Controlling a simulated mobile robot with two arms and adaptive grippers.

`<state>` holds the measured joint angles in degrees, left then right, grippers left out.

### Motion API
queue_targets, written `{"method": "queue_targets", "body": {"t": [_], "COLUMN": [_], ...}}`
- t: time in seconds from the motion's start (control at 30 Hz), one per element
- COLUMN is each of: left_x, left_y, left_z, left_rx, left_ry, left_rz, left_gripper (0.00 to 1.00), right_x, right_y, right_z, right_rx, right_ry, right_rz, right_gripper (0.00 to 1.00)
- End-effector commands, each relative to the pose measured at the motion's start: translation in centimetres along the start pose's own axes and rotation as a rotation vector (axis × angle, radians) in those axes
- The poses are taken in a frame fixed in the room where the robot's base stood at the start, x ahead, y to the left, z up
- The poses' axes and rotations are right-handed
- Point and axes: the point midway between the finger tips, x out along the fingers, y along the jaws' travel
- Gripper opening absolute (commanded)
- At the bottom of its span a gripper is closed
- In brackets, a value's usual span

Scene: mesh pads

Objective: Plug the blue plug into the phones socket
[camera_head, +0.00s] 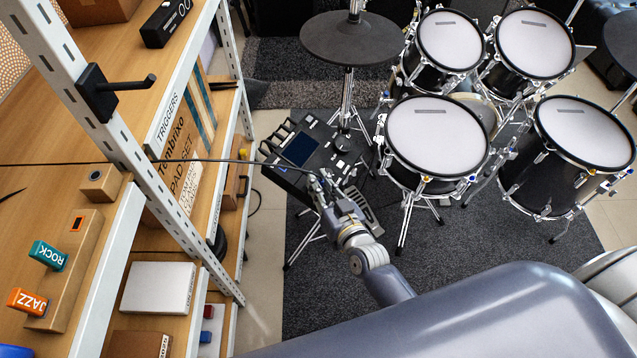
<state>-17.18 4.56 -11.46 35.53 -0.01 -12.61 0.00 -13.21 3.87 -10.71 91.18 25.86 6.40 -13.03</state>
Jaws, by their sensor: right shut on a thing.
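My right gripper (325,192) is at the front right edge of the black drum module (327,148), which has a dark blue screen. It is shut on the end of a thin black cable (205,161). The cable runs left from the gripper across the shelf post. The blue plug at this end is mostly hidden by the fingers, and its colour is not clear. The phones socket is too small to make out on the module, and I cannot tell whether the plug touches it. My left gripper is not in view.
Wooden shelves with a white metal post (125,150) stand at the left, holding a teal ROCK tag (48,256) and an orange JAZZ tag (28,302). Several drums (435,135) stand at the right, and a dark cymbal pad (352,38) is behind the module. Grey carpet lies below.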

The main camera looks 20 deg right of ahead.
Motion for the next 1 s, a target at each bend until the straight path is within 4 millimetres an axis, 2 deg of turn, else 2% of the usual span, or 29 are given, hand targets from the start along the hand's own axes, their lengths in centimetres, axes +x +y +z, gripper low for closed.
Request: {"method": "queue_targets", "body": {"t": [0.3, 0.33, 0.4, 0.43, 0.8, 1.0], "left_x": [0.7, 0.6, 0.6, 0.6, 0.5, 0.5], "left_y": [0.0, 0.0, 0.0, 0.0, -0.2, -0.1], "left_z": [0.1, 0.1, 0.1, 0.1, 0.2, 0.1], "left_rx": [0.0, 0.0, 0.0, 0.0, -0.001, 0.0], "left_ry": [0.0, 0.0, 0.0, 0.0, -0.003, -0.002], "left_rz": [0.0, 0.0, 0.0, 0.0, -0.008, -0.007], "left_gripper": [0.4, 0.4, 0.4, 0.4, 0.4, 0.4], "right_x": [0.3, 0.3, 0.3, 0.3, 0.1, -2.0], "right_y": [-0.1, -0.1, -0.1, -0.1, 0.0, 0.0], "right_z": [1.0, 0.9, 0.8, 0.8, 0.9, 0.9], "right_rx": [0.001, 0.001, 0.001, 0.001, 0.0, 0.001], "right_ry": [-0.003, -0.002, -0.003, -0.003, -0.005, -0.005], "right_rz": [-0.001, -0.001, -0.001, -0.001, 0.0, 0.0], "right_gripper": [0.0, 0.2, 0.36, 0.39, 0.39, 0.39]}}
